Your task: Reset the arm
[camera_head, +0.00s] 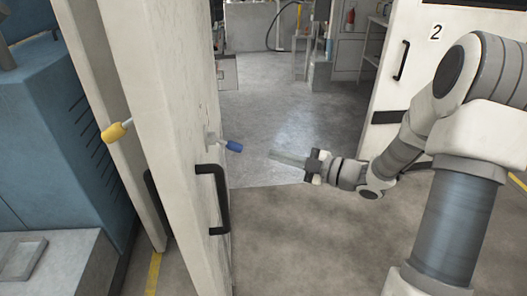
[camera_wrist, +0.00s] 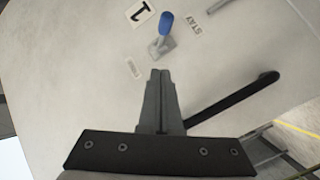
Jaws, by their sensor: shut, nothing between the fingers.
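My gripper (camera_head: 272,156) is in the middle of the head view, at the end of my arm, which reaches in from the right. Its fingers point left toward the pale door panel (camera_head: 165,130). In the wrist view my gripper (camera_wrist: 160,72) is shut and empty, with its fingertips together. Just past the tips is a lever with a blue grip (camera_wrist: 166,22) on the panel. The blue grip (camera_head: 233,146) also shows in the head view, left of the fingertips and apart from them.
A black handle (camera_head: 222,200) sticks out from the panel below the lever. A yellow-gripped lever (camera_head: 116,132) is on the left. A blue machine (camera_head: 60,120) stands far left. A door marked 2 (camera_head: 415,60) is at the right. Open floor (camera_head: 290,110) lies between the doors.

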